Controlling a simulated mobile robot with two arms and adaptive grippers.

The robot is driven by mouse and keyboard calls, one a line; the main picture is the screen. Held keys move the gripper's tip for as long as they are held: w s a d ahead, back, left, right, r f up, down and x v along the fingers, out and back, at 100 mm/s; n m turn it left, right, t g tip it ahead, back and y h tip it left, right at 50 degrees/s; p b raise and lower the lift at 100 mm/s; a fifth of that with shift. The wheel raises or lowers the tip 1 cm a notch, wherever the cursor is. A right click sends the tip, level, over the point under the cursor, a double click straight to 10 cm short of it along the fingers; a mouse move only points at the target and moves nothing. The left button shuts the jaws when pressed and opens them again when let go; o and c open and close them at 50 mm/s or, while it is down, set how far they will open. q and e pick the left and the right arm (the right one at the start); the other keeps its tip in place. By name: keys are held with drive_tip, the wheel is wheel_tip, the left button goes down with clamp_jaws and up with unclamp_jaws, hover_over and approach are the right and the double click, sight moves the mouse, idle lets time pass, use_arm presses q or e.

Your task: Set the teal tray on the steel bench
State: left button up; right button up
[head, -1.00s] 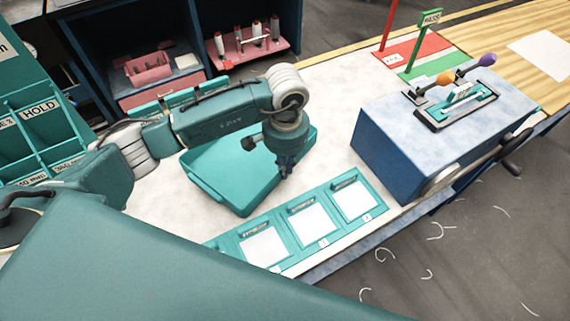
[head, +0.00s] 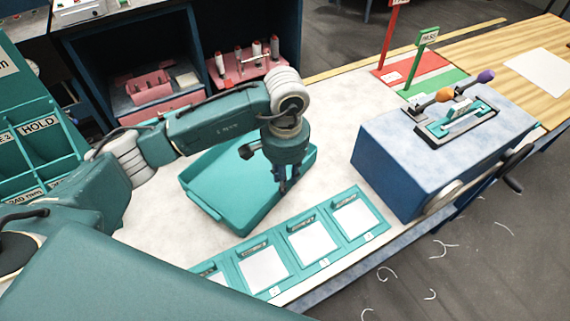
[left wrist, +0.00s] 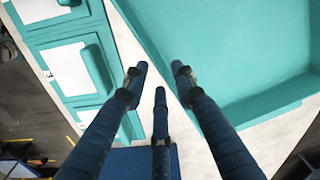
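The teal tray (head: 205,178) is a shallow open box lying on the pale mottled bench (head: 340,110), left of the blue block. My left gripper (head: 288,190) points down at the tray's right-hand side, near its rim. The left wrist view shows the three dark fingers of this gripper (left wrist: 160,82) spread apart with nothing between them. In that view the tray (left wrist: 235,50) lies to the right, one finger overlaps its edge, and the others are over the bench strip beside it. I cannot tell whether any finger touches the tray. My right gripper is not in view.
A row of teal card holders (head: 312,240) lies along the bench's front edge. A blue block (head: 385,160) with a lever fixture on top stands to the right. Red and green mats with signposts (head: 420,62) lie behind it. Pale bench lies clear between the tray and block.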

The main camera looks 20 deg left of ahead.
use_arm(q)
wheel_tip(320, 180, up, 9)
drive_tip(key=b, duration=0.3)
drive_tip(key=shift+d, duration=0.1)
idle(0.6)
